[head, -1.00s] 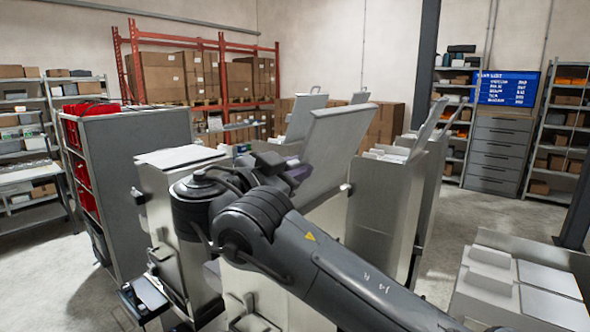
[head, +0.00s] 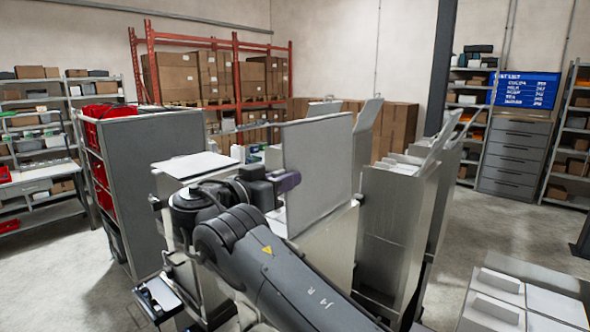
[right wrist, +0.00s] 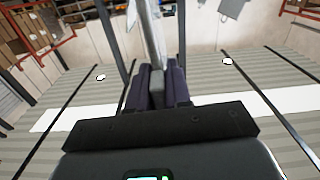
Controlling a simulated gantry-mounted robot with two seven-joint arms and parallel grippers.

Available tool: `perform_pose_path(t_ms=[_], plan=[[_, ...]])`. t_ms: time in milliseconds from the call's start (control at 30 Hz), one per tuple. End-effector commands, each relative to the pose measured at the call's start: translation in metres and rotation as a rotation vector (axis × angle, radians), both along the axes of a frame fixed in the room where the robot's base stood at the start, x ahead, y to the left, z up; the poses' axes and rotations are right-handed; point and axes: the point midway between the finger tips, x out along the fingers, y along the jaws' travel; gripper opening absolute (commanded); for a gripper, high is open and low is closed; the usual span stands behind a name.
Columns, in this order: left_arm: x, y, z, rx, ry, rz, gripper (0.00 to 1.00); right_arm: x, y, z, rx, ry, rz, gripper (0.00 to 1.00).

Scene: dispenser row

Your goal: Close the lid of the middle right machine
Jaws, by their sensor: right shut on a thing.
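A metal machine (head: 335,240) stands in the middle of the head view, partly hidden behind my right arm. Its flat grey lid (head: 318,165) is raised and stands about upright. My right gripper (head: 288,182) is at the lid's left edge, with its purple fingers shut on it. In the right wrist view, the purple fingers (right wrist: 157,88) are closed around a narrow grey piece, and the lid (right wrist: 148,30) shows nearly edge-on beyond them. My left gripper is not in view.
A machine with a flat, lowered lid (head: 195,165) stands to the left. Another machine (head: 390,225) with a raised lid stands close on the right. A grey shelf unit (head: 150,190) with red bins is at the left. Floor is clear at far left.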

Motion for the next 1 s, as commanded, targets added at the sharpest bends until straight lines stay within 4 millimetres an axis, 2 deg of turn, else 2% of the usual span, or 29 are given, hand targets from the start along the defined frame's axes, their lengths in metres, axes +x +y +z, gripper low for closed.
perform_pose_path(t_ms=[33,300,833,867,967,1000], plan=[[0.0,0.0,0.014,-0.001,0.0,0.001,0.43,0.002,0.005,0.007,-0.022,0.019,0.001,0.0],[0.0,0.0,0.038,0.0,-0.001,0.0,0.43,0.011,0.014,0.003,-0.102,0.089,0.001,0.0],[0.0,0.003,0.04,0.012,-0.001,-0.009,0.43,0.013,0.017,-0.001,-0.12,0.103,0.002,0.0],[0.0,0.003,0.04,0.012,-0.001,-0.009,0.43,0.013,0.017,-0.001,-0.12,0.103,0.002,0.23],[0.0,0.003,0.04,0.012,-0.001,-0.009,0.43,0.013,0.017,-0.001,-0.12,0.103,0.002,0.38],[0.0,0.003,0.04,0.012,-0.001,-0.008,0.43,0.014,0.017,-0.001,-0.12,0.103,0.002,0.39]])
